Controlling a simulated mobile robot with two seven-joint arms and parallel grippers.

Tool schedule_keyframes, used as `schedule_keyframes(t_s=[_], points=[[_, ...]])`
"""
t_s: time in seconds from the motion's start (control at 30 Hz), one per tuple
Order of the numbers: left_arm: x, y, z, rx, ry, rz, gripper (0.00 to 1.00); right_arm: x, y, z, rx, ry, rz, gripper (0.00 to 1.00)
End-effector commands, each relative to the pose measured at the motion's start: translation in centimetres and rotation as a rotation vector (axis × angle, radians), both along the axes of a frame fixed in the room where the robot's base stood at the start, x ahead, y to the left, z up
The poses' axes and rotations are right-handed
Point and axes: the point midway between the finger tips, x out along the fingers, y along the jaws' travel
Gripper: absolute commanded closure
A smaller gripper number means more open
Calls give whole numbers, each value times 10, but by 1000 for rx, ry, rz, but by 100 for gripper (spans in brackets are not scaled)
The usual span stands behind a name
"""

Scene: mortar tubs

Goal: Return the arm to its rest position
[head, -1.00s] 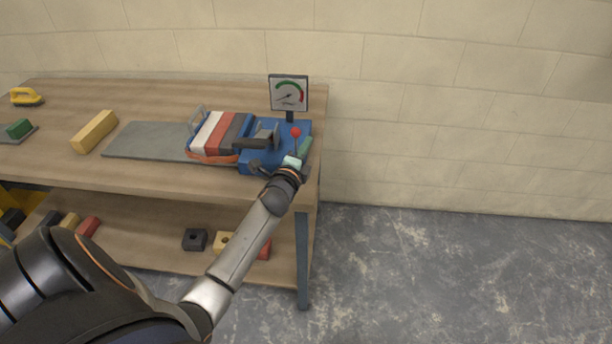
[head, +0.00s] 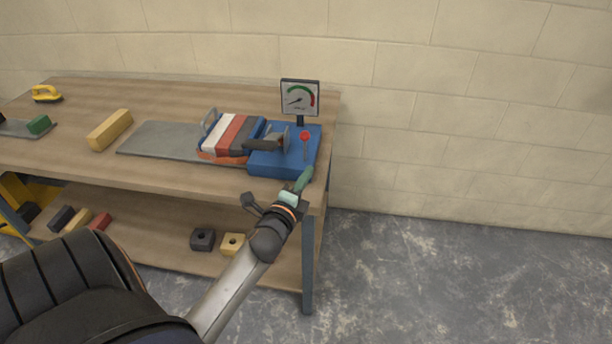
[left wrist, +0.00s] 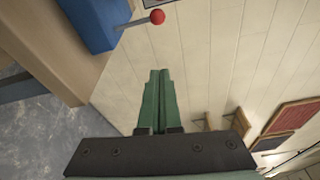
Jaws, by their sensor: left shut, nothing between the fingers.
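My left arm reaches in from the lower left of the head view. Its gripper (head: 304,178), with green fingers, is at the right front edge of the workbench, just in front of the blue device. In the left wrist view the green fingers (left wrist: 159,90) are together with nothing between them. They point toward the wall. The red ball of the device's lever (left wrist: 157,17) is above the fingertips in that view and apart from them. My right gripper is in neither view.
The workbench (head: 180,177) holds a blue device (head: 272,163) with a gauge (head: 300,98) and red-topped lever, striped blocks (head: 228,138), a grey plate (head: 150,139), a yellow block (head: 109,130) and a yellow-handled tool (head: 46,94). Blocks lie on the lower shelf. The floor (head: 450,280) at right is clear.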

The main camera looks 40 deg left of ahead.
Motion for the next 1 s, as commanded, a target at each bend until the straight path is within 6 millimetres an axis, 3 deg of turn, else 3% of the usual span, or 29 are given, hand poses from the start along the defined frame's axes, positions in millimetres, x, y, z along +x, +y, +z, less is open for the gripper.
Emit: schedule_keyframes(t_s=[0.53, 0.63, 0.77, 0.87, 1.0], points=[[0, 0, 0, -1, 0, 0, 100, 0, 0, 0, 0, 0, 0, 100], [-3, -6, -8, -47, 8, -10, 100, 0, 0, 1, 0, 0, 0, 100], [-22, -38, -47, -294, 53, -46, 100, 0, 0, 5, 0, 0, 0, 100], [-53, -79, -93, -615, 123, -54, 100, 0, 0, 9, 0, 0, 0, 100], [-111, -141, -149, -1072, 244, 10, 100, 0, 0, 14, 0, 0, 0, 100]])
